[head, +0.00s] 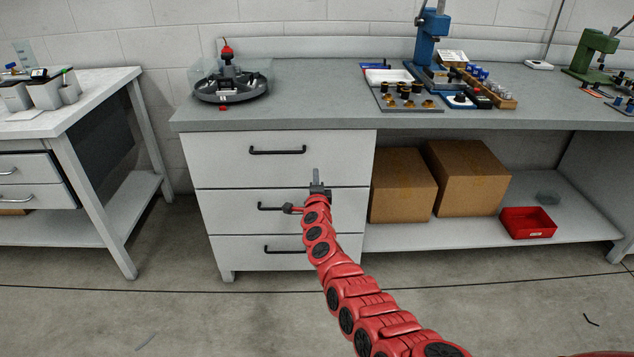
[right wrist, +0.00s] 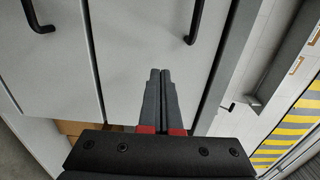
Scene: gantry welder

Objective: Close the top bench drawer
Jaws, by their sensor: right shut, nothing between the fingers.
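The top bench drawer (head: 230,160) has a white front with a black bar handle (head: 277,150), directly under the grey worktop. Its front looks nearly in line with the drawers below; I cannot tell how far out it stands. My right gripper (head: 317,178) is shut and empty, in front of the lower right part of this drawer front, right of and below the handle. In the right wrist view, the shut fingers (right wrist: 160,80) lie side by side before a pale drawer front (right wrist: 130,40); contact cannot be told. My left gripper is not in view.
Middle (head: 225,212) and bottom (head: 225,250) drawers are below, partly hidden by my right arm. Cardboard boxes (head: 400,187) and a red bin (head: 527,222) sit on the shelf to the right. A second bench (head: 95,85) stands left. Floor in front is mostly clear.

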